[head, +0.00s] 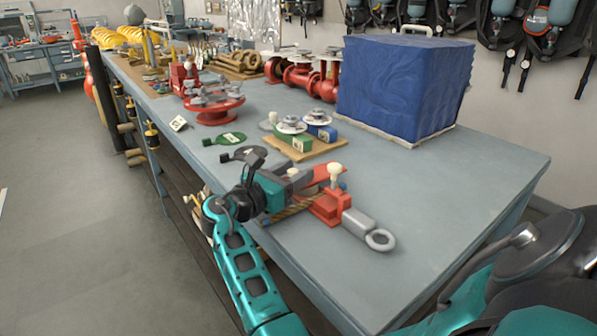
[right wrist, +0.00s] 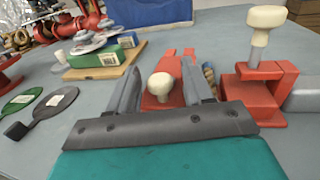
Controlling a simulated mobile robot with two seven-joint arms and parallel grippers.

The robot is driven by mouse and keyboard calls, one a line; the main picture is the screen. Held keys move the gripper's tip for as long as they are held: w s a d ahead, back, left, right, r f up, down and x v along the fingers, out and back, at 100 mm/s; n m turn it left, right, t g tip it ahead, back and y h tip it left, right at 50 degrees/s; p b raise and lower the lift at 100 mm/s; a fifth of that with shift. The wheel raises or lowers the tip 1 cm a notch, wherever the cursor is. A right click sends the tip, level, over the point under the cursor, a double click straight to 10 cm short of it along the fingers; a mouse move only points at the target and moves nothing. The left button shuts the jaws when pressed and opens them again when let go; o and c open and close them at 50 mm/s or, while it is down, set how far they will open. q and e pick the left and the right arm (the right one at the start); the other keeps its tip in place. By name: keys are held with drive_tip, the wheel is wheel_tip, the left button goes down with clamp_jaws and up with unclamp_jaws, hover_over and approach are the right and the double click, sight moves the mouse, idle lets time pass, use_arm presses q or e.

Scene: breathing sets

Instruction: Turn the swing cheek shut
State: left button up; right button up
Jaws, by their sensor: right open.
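A red block with a grey shank and ring eye (head: 360,226) lies near the table's front edge. A cream knob on a post (head: 335,170) stands on its red body; the body also shows in the right wrist view (right wrist: 262,95). The red swing cheek (head: 328,173) sticks out at an angle from the body, its own cream knob (right wrist: 160,85) low on it. My right gripper (head: 296,183) is open, its fingers on either side of that knob; contact cannot be told. A brown rope (head: 290,211) shows partly below the gripper. My left gripper is out of view.
A blue covered box (head: 402,85) stands at the back. A wooden board (head: 300,148) with green and blue blocks lies behind the gripper, with green (head: 224,139) and dark tags to its left. The table's right side is clear.

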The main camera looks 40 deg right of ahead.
drive_tip(key=shift+d, duration=0.1)
idle(0.3)
clamp_jaws()
idle(0.4)
